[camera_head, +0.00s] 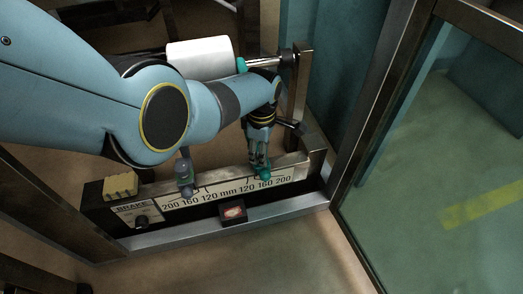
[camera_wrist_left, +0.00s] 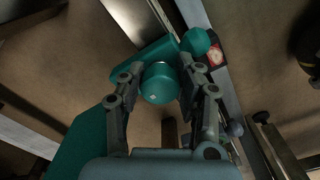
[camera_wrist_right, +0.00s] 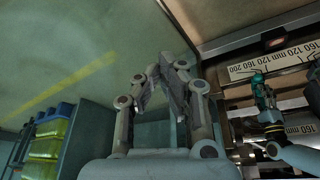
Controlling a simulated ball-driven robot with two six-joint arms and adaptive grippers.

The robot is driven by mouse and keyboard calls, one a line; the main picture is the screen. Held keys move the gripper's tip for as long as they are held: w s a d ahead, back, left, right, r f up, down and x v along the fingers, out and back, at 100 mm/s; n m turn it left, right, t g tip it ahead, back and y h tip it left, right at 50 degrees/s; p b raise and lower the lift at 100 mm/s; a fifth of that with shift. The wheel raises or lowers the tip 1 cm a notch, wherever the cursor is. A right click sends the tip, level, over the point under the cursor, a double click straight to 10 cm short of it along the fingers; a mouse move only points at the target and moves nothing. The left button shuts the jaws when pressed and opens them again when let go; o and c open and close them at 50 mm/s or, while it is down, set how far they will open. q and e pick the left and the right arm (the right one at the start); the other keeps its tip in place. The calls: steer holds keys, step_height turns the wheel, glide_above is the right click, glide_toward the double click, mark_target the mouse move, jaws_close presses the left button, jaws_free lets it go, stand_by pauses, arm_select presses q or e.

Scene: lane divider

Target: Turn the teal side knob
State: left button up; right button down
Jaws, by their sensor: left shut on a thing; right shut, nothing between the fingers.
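The teal side knob (camera_head: 264,173) is on the black unit with the white millimetre scale (camera_head: 222,193), near the right-hand 160 mark. My left gripper (camera_head: 258,160) reaches down onto it from above. In the left wrist view, the round teal knob end (camera_wrist_left: 160,84) sits between the two fingers of my left gripper (camera_wrist_left: 158,70), which is shut on it. My right gripper (camera_wrist_right: 163,76) is shut and empty, apart from the unit. The right wrist view also shows the knob (camera_wrist_right: 258,80) in front of the scale.
A grey-blue knob (camera_head: 185,180) stands at the left of the scale. A brake panel (camera_head: 137,212) and a yellowish block (camera_head: 120,186) are at the left end. A white roll (camera_head: 199,52) lies behind my arm. A glass panel (camera_head: 440,190) stands at the right.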

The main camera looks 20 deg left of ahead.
arm_select(q)
steer(key=shift+a+f, duration=0.1)
steer(key=o, duration=1.2)
step_height(320, 180, up, 12)
